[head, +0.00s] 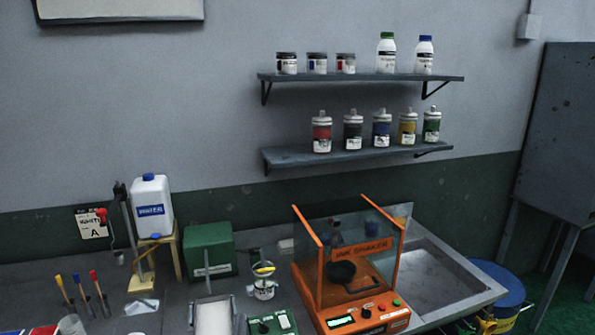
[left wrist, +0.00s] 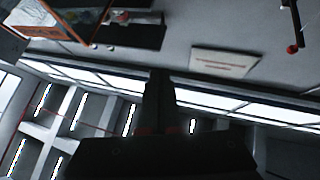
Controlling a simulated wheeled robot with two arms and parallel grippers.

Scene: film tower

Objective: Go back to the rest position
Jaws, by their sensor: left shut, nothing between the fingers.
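My left gripper (left wrist: 160,78) shows in the left wrist view as a dark shape rising from the bottom middle. Its fingers are together with nothing between them. It is clear of the bench things, with the wall and bright ceiling strips behind it. I cannot make out the left gripper in the head view. My right gripper is in neither view.
The orange ink shaker (head: 345,299) stands on the bench by a metal sink (head: 440,285). A green box (head: 208,250) and white jug (head: 151,205) stand left. Two wall shelves (head: 360,78) hold bottles and jars. A blue-lidded drum (head: 498,283) stands right.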

